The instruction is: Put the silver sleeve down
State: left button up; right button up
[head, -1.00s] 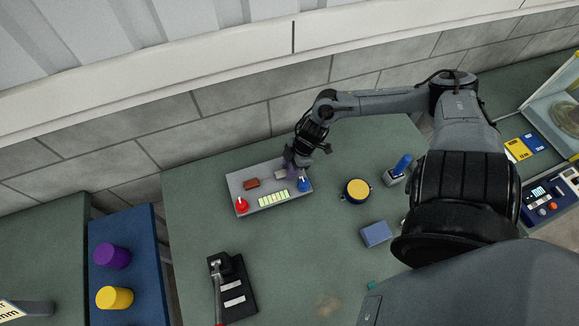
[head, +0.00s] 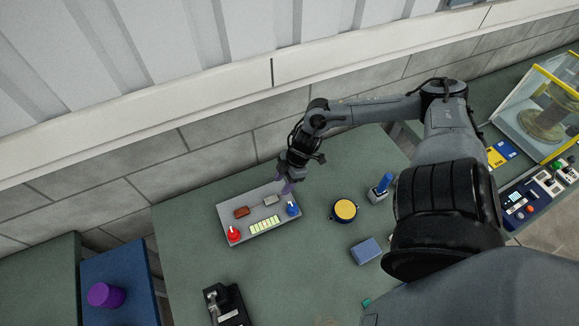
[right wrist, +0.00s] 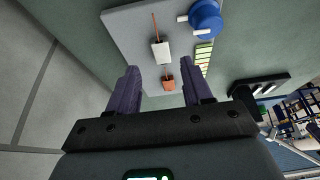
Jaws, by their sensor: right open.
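The silver sleeve (head: 270,200) is a small pale block lying on the grey panel (head: 240,240) on the green bench. It also shows in the right wrist view (right wrist: 161,51), with a thin copper-coloured rod at its far end. A brown-orange sleeve (head: 241,212) lies left of it on the same panel and shows nearer in the right wrist view (right wrist: 169,83). My right gripper (head: 286,187) is above the panel's back right edge, beside the silver sleeve. In the right wrist view its fingers (right wrist: 159,68) are apart with nothing gripped. My left gripper is out of view.
A blue knob (head: 292,209), a red knob (head: 234,234) and a yellow-green strip (head: 265,225) are on the panel. A yellow-topped round pot (head: 345,209), a blue-handled tool (head: 382,185) and a blue box (head: 366,250) stand right of it. The wall runs close behind.

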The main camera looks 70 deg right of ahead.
jog(key=p+v, duration=0.1)
jog(key=v, duration=0.4)
jog(key=w+a+f+m+t+h, duration=0.1)
jog(key=a+f+m+t+h, duration=0.25)
jog(key=a, duration=0.65)
jog(key=s+a+r+m+g, duration=0.1)
jog(key=s+a+r, duration=0.1)
jog(key=a, duration=0.5)
jog(key=s+a+r+m+g, duration=0.1)
jog(key=a+r+m+g, duration=0.1)
jog(key=a, duration=0.5)
jog(key=shift+s+a+r+y, duration=0.35)
jog(key=shift+r, duration=0.3)
notch_tip(320, 180, up, 10)
jog(key=p, duration=1.1)
jog(key=shift+r, duration=0.25)
